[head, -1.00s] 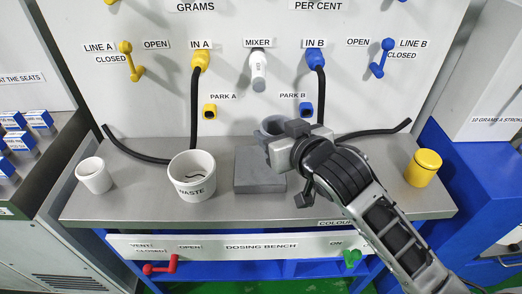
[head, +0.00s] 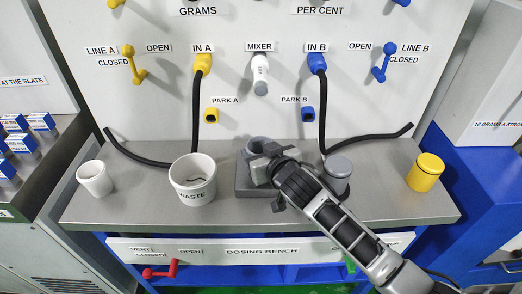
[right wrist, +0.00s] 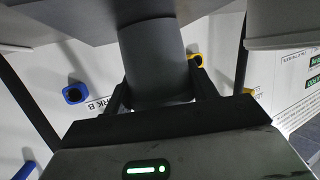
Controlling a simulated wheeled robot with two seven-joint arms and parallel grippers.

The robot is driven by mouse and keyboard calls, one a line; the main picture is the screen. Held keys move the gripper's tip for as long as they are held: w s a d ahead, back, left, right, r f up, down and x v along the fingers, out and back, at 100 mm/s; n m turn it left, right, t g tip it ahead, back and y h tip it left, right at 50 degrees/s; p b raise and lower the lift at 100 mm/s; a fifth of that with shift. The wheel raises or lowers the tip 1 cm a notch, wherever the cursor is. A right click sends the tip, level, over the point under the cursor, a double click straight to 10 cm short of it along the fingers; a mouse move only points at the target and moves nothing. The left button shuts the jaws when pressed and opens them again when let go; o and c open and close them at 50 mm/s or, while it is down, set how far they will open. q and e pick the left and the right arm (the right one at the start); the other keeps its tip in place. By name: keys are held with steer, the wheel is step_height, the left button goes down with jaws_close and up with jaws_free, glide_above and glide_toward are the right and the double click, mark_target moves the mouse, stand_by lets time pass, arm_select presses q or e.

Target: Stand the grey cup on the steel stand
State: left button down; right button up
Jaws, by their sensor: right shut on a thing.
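The grey cup (head: 258,144) is upright in my right gripper (head: 263,159), its rim showing behind the jaws in the head view. The steel stand (head: 243,187) is a grey block on the bench, and the cup is over it. In the right wrist view the cup (right wrist: 152,58) is a grey cylinder between the two dark fingers of the right gripper (right wrist: 162,92). The flat grey stand (right wrist: 75,18) shows at the top of that view. I cannot tell whether the cup's base touches the stand. The left gripper is out of view.
The white waste tub (head: 193,184) stands just left of the stand. A smaller white cup (head: 95,178) is farther left. A grey pot (head: 338,166) stands behind my right arm, and a yellow pot (head: 425,172) is at the right. Black hoses lie along the back.

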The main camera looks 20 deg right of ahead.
steer(key=shift+f, duration=0.15)
steer(key=o, duration=1.1)
steer(key=shift+c, duration=0.2)
steer(key=shift+r, duration=0.25)
steer(key=v, duration=1.2)
steer(key=shift+a+f, duration=0.1)
steer(key=shift+f, duration=0.05)
